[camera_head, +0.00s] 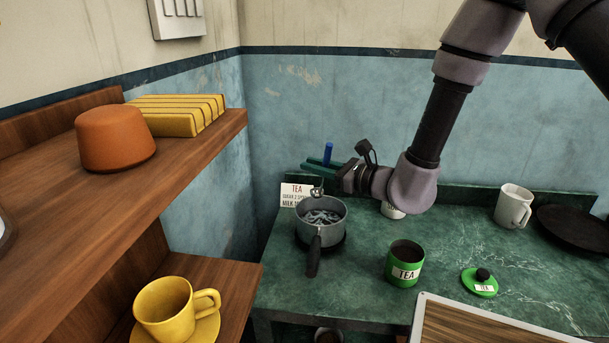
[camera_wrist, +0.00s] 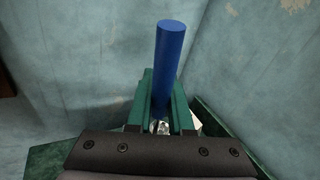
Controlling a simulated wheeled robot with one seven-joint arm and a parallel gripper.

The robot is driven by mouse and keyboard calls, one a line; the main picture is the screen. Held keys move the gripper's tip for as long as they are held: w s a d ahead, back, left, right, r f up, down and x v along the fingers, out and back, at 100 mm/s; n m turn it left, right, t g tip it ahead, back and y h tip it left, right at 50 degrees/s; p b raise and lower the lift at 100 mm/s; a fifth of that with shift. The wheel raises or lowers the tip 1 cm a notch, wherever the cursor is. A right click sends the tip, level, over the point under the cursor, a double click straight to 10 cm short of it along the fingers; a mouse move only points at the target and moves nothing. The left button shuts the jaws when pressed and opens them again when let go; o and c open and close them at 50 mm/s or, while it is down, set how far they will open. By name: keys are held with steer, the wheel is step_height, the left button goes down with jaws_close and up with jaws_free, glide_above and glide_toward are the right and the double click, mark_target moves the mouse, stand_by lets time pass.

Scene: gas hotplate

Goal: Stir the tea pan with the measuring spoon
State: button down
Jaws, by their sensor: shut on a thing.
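The tea pan (camera_head: 321,218) is a grey saucepan with a dark handle toward the front, standing on a dark burner on the green counter. Pale swirls show on its dark contents. My gripper (camera_head: 322,165) is above and behind the pan's rim, its green fingers shut on the blue handle of the measuring spoon (camera_head: 328,152). In the wrist view the blue handle (camera_wrist: 168,65) stands up between the green fingers (camera_wrist: 160,105). A small metal part shows below the fingers, above the pan. Whether the spoon's lower end touches the contents, I cannot tell.
A green TEA tin (camera_head: 405,263) stands open right of the pan, its lid (camera_head: 479,282) beside it. A TEA recipe card (camera_head: 296,194) stands behind the pan. A white mug (camera_head: 513,206) and dark frying pan (camera_head: 575,228) are at right. Wooden shelves (camera_head: 190,157) flank the left.

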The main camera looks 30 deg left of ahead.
mark_target(315, 197)
steer(key=shift+w+d+f, duration=0.1)
steer(key=shift+w+f, duration=0.05)
steer(key=shift+w, duration=0.35)
steer(key=shift+w+d+f, duration=0.1)
steer(key=shift+w+f, duration=0.05)
steer(key=shift+w, duration=0.3)
steer(key=shift+w+a+f+m+g+h, duration=0.1)
steer(key=shift+w+a+f+m+h, duration=0.2)
steer(key=shift+f, duration=0.25)
steer(key=shift+w+a+f+m+g+h, duration=0.1)
steer(key=shift+w+a+f+h, duration=0.1)
steer(key=shift+f+h, duration=0.35)
steer(key=shift+w+a+f+m+g+h, duration=0.1)
steer(key=shift+w+a+f+m+h, duration=0.15)
steer(key=shift+f, duration=0.35)
steer(key=shift+w+a+f, duration=0.1)
steer(key=shift+f, duration=3.75)
